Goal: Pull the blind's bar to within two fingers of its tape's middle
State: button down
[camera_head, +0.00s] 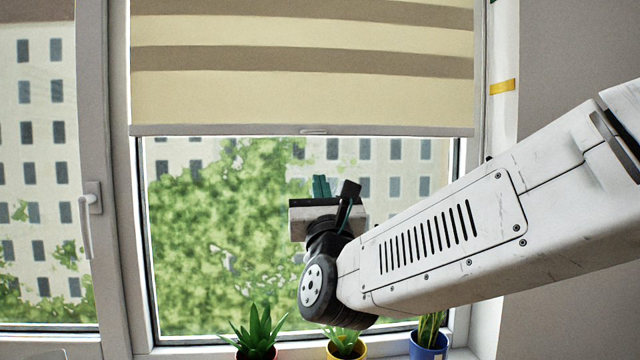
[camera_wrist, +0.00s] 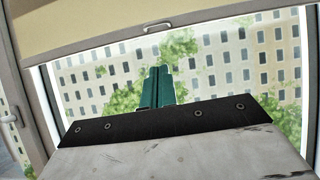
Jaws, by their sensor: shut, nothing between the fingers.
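The striped cream-and-brown blind (camera_head: 300,100) hangs over the upper part of the window. Its grey bar (camera_head: 220,131) runs level along the lower edge, with a small handle (camera_head: 313,131) near the middle. The bar and the handle (camera_wrist: 158,27) also show at the top of the wrist view. A yellow tape (camera_head: 502,86) is on the white strip right of the window, higher than the bar. My gripper (camera_head: 321,185) is below the handle, apart from it, with its green fingers pointing up. In the wrist view the fingers (camera_wrist: 157,86) are together and empty.
Several potted plants stand along the sill: a red pot (camera_head: 257,353), a yellow pot (camera_head: 346,350) and a blue pot (camera_head: 428,345). A window handle (camera_head: 87,215) is on the frame at left. The space between my fingers and the bar looks clear.

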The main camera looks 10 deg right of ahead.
jog(key=w+r, duration=0.7)
jog(key=shift+w+r, duration=0.15)
jog(key=shift+r, duration=0.05)
jog(key=shift+a, duration=0.1)
